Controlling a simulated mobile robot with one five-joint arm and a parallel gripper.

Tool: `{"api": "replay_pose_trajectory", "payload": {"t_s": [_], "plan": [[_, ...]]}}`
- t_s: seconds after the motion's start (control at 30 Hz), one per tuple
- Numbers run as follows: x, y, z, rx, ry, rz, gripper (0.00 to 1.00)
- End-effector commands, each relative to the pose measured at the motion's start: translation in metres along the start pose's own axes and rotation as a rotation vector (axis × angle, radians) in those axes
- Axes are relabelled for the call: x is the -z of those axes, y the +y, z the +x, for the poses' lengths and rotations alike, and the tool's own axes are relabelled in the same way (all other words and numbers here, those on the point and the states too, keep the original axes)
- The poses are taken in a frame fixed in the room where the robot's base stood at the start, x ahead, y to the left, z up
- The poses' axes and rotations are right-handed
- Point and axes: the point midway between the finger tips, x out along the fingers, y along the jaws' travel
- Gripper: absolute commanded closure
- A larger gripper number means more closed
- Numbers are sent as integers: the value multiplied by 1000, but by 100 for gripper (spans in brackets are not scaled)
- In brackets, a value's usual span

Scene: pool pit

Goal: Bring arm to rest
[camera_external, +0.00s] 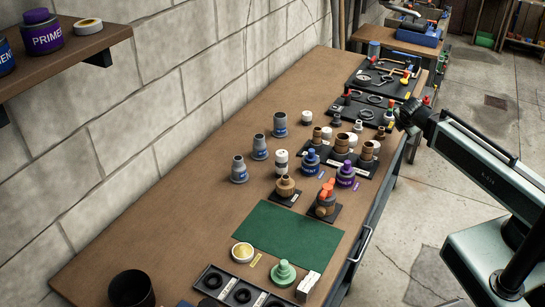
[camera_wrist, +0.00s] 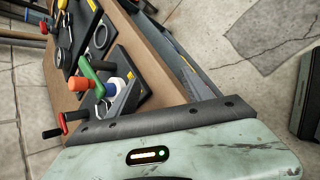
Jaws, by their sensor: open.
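My arm comes in from the right in the external view. My gripper (camera_external: 404,117) is at its end, dark and open, with nothing seen between its jaws. It is by the right long edge of the wooden workbench (camera_external: 185,200), close to the black tray of valves and fittings (camera_external: 357,112). I cannot tell how far above the bench it is. In the wrist view the bench (camera_wrist: 150,75) runs slanting below the camera, with a green-handled valve (camera_wrist: 92,72) and an orange-capped part (camera_wrist: 78,84) near the gripper's dark mount.
A green mat (camera_external: 288,228) lies bare on the bench. Primer and cement cans, grey fittings and brown fittings stand behind it. A green stepped part (camera_external: 283,272) and a black ring tray (camera_external: 238,293) are in front. Concrete floor (camera_external: 405,215) is open right of the bench.

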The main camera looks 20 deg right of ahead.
Motion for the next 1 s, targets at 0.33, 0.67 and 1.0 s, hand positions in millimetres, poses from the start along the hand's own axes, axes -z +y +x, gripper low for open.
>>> {"api": "replay_pose_trajectory", "payload": {"t_s": [0.33, 0.67, 1.0], "plan": [[18, -118, -10, 658, 94, 1317, 42], [34, -132, -27, 825, -51, 1674, 42], [34, -132, -27, 825, -51, 1674, 42]]}}
